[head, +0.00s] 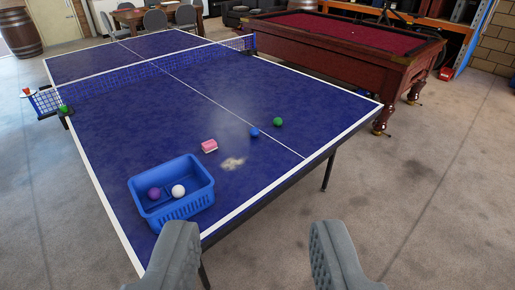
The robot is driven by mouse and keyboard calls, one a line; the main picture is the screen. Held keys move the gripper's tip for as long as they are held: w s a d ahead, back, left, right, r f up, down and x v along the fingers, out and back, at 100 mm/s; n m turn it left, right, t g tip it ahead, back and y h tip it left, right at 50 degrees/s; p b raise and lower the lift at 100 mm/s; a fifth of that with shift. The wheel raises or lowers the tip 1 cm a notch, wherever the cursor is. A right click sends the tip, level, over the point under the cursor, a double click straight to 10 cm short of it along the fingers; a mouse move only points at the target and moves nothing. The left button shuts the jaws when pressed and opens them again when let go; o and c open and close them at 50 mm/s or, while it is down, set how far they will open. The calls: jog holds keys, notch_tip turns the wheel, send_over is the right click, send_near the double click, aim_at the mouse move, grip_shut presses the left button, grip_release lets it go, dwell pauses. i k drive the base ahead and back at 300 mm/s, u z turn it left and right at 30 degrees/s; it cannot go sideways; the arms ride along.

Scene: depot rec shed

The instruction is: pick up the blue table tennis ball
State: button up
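The blue table tennis ball (254,132) rests on the blue table tennis table (190,125), right of the middle of its near half. A green ball (278,122) lies just to its right and slightly farther off, apart from it. My gripper (262,245) shows at the bottom of the picture with its two grey fingers wide apart. Nothing is between them but a view of the floor. The gripper is in front of the table's near edge, and the blue ball appears above the gap between the fingers.
A blue basket (204,200) holding a purple ball (154,193) and a white ball (178,191) stands at the near left corner. The net (150,72) crosses behind. A pool table (345,55) stands back right.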

aim_at(254, 131)
jog(key=z, duration=0.35)
jog(key=i, duration=0.65)
jog(key=z, duration=0.5)
jog(key=i, duration=2.1)
jog(key=u, duration=0.6)
